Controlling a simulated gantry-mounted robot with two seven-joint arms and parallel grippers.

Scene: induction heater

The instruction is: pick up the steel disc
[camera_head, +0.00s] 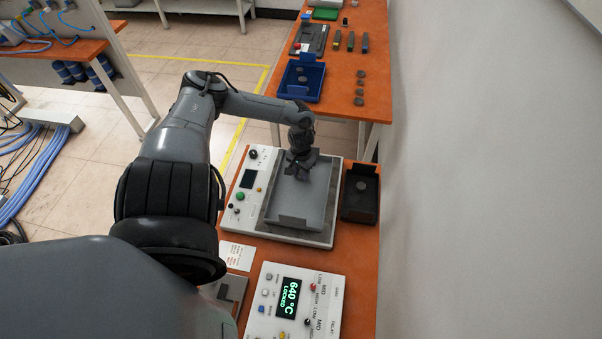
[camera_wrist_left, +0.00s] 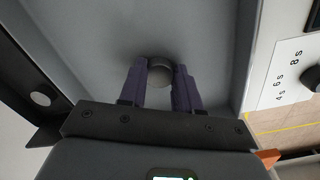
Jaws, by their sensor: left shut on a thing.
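The steel disc (camera_wrist_left: 160,71) is a small grey round piece between the two purple-grey fingers of my left gripper (camera_wrist_left: 160,82) in the left wrist view. The fingers are shut on its sides, over the grey tray (camera_wrist_left: 90,40) of the heater. In the head view my left gripper (camera_head: 302,165) is over the far part of that grey tray (camera_head: 298,205), and the disc is hidden there. I cannot tell whether the disc still touches the tray. My right gripper is not in view.
A black bin (camera_head: 360,205) holding a disc stands right of the heater (camera_head: 250,215). A control box (camera_head: 292,300) reading 640 °C is nearer. On the far table are a blue bin (camera_head: 318,86) and several loose discs (camera_head: 360,91). A wall is at the right.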

